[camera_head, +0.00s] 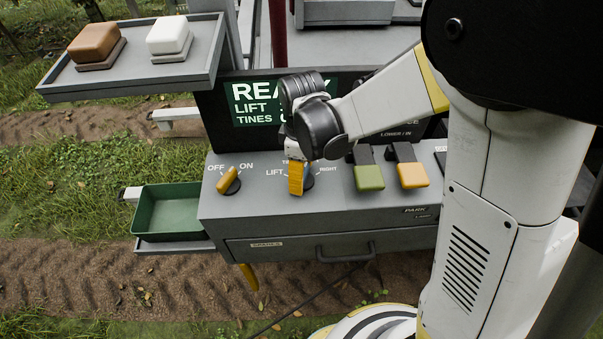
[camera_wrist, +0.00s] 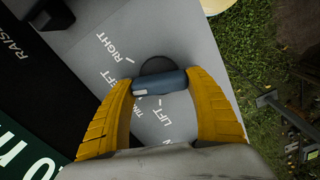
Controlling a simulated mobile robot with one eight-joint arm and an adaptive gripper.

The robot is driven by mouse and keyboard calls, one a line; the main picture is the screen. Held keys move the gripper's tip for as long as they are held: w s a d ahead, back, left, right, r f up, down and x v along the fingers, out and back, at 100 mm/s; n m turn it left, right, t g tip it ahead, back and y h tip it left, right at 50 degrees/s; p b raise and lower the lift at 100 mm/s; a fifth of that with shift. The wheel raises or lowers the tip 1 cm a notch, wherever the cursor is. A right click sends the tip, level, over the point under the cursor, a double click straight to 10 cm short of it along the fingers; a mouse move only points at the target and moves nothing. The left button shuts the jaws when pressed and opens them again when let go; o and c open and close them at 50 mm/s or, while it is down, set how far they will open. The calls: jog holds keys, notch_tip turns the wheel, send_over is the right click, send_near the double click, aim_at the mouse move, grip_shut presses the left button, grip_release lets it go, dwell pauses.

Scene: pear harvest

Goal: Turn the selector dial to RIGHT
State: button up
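The selector dial (camera_wrist: 160,82) is a blue-grey bar knob on a dark round base, on the grey control panel. In the wrist view it lies between my two fingertips, with its small white mark at the left end. That end faces the middle of the printed labels, between RIGHT (camera_wrist: 119,48) and LIFT (camera_wrist: 160,113). My gripper (camera_wrist: 161,78) has yellow fingers spread wide, one at each end of the knob. Whether they touch it is unclear. In the head view my gripper (camera_head: 296,180) points down over the dial and hides most of it.
An orange OFF/ON knob (camera_head: 229,181) sits left of the dial. A green lever (camera_head: 369,177) and a yellow-orange lever (camera_head: 412,175) stand close on its right. The screen (camera_head: 262,104) is behind, partly covered by my arm. A green tray (camera_head: 168,211) hangs at left.

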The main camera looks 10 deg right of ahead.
jog(key=shift+c, duration=0.5)
jog(key=shift+m, duration=0.3)
jog(key=m+b, duration=0.1)
jog(key=m, duration=0.1)
jog(key=shift+m, duration=0.4)
jog(key=shift+w+m+b, duration=0.15)
jog(key=shift+m+b, duration=0.4)
jog(key=shift+m, duration=1.65)
jog(key=o, duration=1.2)
jog(key=shift+c, duration=0.2)
notch_tip(320, 180, up, 12)
